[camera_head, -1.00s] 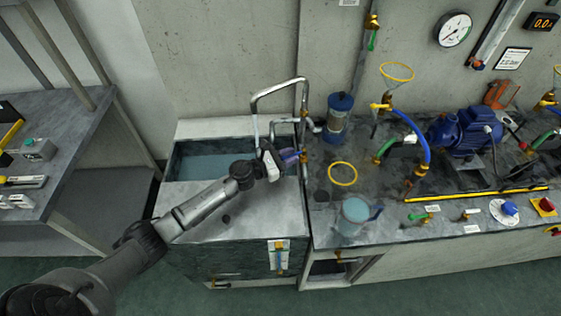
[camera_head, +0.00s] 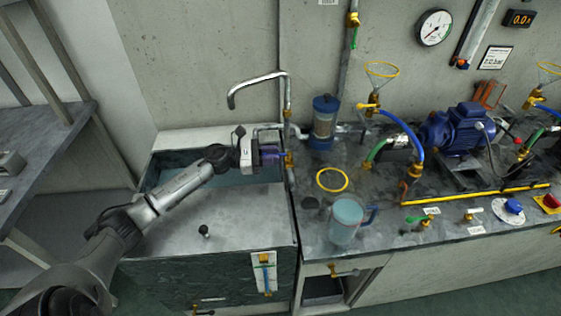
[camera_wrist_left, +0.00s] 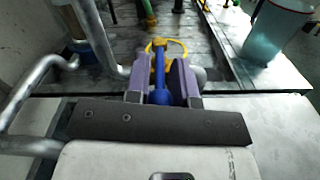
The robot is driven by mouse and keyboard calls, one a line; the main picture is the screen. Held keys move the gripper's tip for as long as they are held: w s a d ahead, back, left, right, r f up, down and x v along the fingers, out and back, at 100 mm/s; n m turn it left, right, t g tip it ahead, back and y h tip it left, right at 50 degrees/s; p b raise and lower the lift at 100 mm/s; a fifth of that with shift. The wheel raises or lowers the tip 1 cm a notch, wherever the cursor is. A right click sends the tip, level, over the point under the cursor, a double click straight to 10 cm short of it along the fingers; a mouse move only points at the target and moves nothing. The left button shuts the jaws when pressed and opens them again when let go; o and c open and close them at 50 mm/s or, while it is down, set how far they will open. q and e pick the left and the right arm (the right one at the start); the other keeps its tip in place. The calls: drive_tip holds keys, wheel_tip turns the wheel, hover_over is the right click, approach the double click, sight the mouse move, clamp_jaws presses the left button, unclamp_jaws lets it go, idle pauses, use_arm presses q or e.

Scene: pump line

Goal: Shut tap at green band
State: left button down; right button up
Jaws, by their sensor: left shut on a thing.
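The sink tap has a bent steel spout (camera_head: 262,80) over the sink (camera_head: 160,167) and a brass body (camera_head: 290,160) at the sink's right edge. My left gripper (camera_head: 272,155) reaches this brass body from the left. In the left wrist view, its two purple fingers (camera_wrist_left: 160,82) are shut on a blue tap lever (camera_wrist_left: 159,66), one on each side. In the head view the fingers hide most of the lever. A strip gauge (camera_head: 264,272) with coloured marks, blue and some green, is on the sink's front. No stream shows under the spout. My right gripper is out of view.
A jug (camera_head: 346,221) of pale blue liquid and a yellow ring (camera_head: 332,180) are on the bench right of the sink. A blue-capped filter (camera_head: 322,124) stands close behind the tap. Hoses and a blue pump (camera_head: 457,130) are farther right.

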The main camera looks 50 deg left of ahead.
use_arm(q)
drive_tip(key=shift+f, duration=0.15)
drive_tip(key=c, duration=1.3)
unclamp_jaws()
drive_tip(key=shift+o, duration=0.5)
drive_tip(key=p+v, duration=0.2)
drive_tip(key=v, duration=1.2)
drive_tip(key=shift+w, duration=0.15)
drive_tip(key=shift+r, duration=0.2)
